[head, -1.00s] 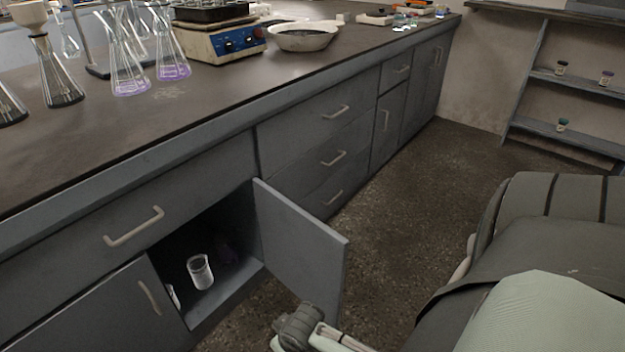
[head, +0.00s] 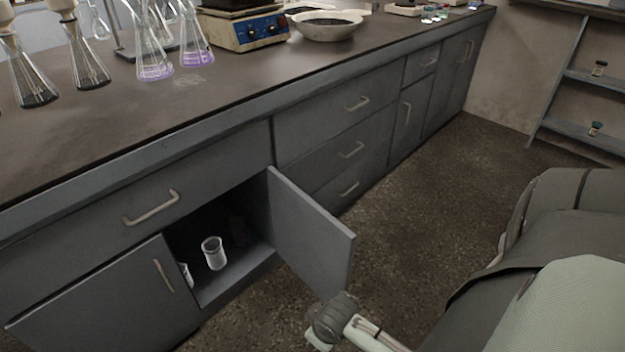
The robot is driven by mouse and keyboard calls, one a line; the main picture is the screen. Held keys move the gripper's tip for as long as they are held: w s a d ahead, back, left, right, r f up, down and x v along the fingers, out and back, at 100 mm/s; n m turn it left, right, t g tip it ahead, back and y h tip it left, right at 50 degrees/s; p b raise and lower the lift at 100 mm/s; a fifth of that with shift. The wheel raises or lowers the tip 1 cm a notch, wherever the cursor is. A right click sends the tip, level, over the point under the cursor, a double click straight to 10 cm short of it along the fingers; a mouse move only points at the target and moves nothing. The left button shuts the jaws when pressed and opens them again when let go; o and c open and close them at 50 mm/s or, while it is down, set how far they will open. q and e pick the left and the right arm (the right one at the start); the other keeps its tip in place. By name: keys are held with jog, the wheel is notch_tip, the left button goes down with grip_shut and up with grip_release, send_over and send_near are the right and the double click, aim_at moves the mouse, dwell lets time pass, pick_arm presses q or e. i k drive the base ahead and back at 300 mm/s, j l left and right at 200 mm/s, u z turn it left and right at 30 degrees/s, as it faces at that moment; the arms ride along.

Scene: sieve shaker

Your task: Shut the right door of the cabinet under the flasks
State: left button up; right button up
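The cabinet (head: 90,305) under the flasks has its left door (head: 100,300) shut. Its right door (head: 312,235) stands wide open, swung out into the room from a hinge on the right side of the opening. The flasks (head: 155,62) stand on the counter above. My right gripper (head: 328,328) is low at the bottom of the picture, by the lower outer corner of the open door. I cannot tell whether it touches the door. Its fingers are not clear enough to show whether they are open. My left gripper is not in view.
A white beaker (head: 213,254) stands inside the open cabinet, with another partly hidden by the left door. Shut drawers (head: 345,130) with handles lie right of the open door. The speckled floor (head: 420,225) in front of them is clear.

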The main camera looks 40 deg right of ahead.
aim_at(314, 242)
jog(key=l+u, duration=0.15)
jog(key=l, duration=0.6)
jog(key=k+l+u, duration=0.1)
jog(key=l, duration=0.65)
jog(key=k+l+u, duration=0.15)
jog(key=l, duration=0.55)
jog(key=i+l, duration=0.05)
